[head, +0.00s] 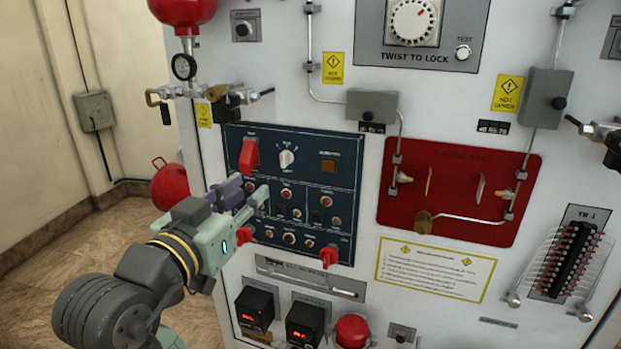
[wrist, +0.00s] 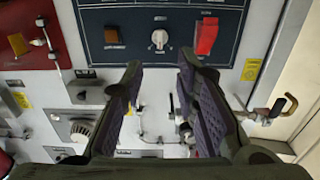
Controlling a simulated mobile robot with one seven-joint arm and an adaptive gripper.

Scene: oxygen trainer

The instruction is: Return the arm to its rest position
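My gripper (head: 250,192) is in front of the left part of the dark blue control panel (head: 345,185) in the head view. Its green-grey body covers part of the panel's lower left edge. In the wrist view the two dark, purple-padded fingers (wrist: 158,72) stand apart with nothing between them. The blue panel (wrist: 185,45) lies beyond the fingertips there, with a white knob (wrist: 159,38) and a red switch (wrist: 207,36). I cannot tell how far the fingertips are from the panel.
The white trainer wall (head: 410,335) carries a red plate (head: 450,185), pipes, and a terminal block (head: 570,255) at right. A red ball-shaped vessel (head: 170,187) sits behind my arm. Tiled floor (head: 90,240) is open at left.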

